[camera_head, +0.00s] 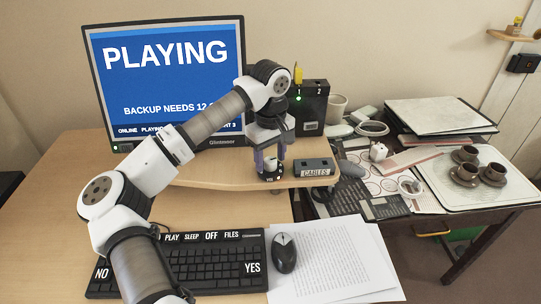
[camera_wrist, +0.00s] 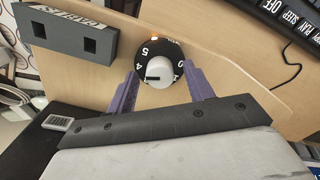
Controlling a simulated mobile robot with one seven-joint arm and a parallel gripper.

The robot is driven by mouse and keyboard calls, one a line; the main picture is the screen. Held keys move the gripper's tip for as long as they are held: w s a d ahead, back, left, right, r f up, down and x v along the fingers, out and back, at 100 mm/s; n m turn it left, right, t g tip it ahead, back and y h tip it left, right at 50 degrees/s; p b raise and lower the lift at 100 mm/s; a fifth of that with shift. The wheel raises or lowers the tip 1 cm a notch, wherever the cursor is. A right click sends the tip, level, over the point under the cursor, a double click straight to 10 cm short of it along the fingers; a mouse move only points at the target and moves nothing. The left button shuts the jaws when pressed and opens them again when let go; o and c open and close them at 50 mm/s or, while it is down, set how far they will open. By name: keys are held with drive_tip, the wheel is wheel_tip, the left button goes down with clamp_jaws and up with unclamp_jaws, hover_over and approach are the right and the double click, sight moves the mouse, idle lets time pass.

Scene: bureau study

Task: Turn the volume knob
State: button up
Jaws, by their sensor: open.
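The volume knob is a black numbered dial with a light grey cap (camera_wrist: 159,72) that bears a dark pointer mark. In the wrist view it sits between the two purple fingers of my gripper (camera_wrist: 158,90). The fingers are spread wide on either side of the dial, with a gap between them and the cap. In the head view my gripper (camera_head: 270,163) points down over the dial (camera_head: 270,174) on the raised wooden shelf, right of the monitor's lower edge. My gripper partly hides the knob there.
A dark box labelled CABLES (camera_head: 315,168) stands close right of the knob. The monitor (camera_head: 170,80) reads PLAYING. A black box with a green light (camera_head: 312,105) stands behind my gripper. The keyboard (camera_head: 215,262), mouse (camera_head: 284,252) and papers (camera_head: 335,265) lie in front.

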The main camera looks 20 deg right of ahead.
drive_tip(key=shift+f, duration=0.15)
drive_tip(key=shift+c, duration=0.4)
drive_tip(key=c, duration=0.9)
